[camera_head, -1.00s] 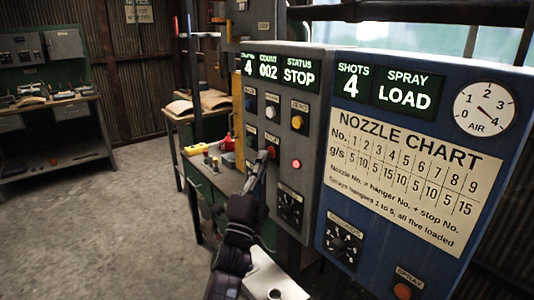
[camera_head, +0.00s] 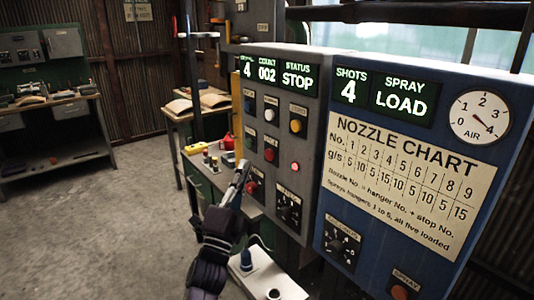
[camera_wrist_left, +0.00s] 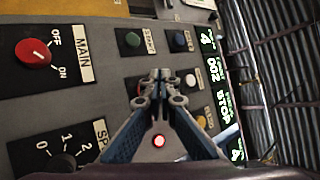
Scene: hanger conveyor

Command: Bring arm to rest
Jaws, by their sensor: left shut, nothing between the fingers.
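My left gripper (camera_head: 240,178) is in front of the lower left part of the grey control panel (camera_head: 318,140), shut and empty. In the head view it is below and left of the red button (camera_head: 270,154). In the left wrist view the closed fingers (camera_wrist_left: 162,78) point at the panel, and a lit red lamp (camera_wrist_left: 158,141) shows between the finger links. I cannot tell if the fingertips touch the panel; they look apart from it. The red main switch (camera_wrist_left: 33,52) is at the left of the wrist view. My right gripper is not in view.
A blue cabinet (camera_head: 345,205) with a nozzle chart (camera_head: 408,185) and an air gauge (camera_head: 479,117) stands at the right. Displays read STOP and LOAD. A bench with an open book (camera_head: 199,104) is behind. Open floor (camera_head: 90,220) lies at the left.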

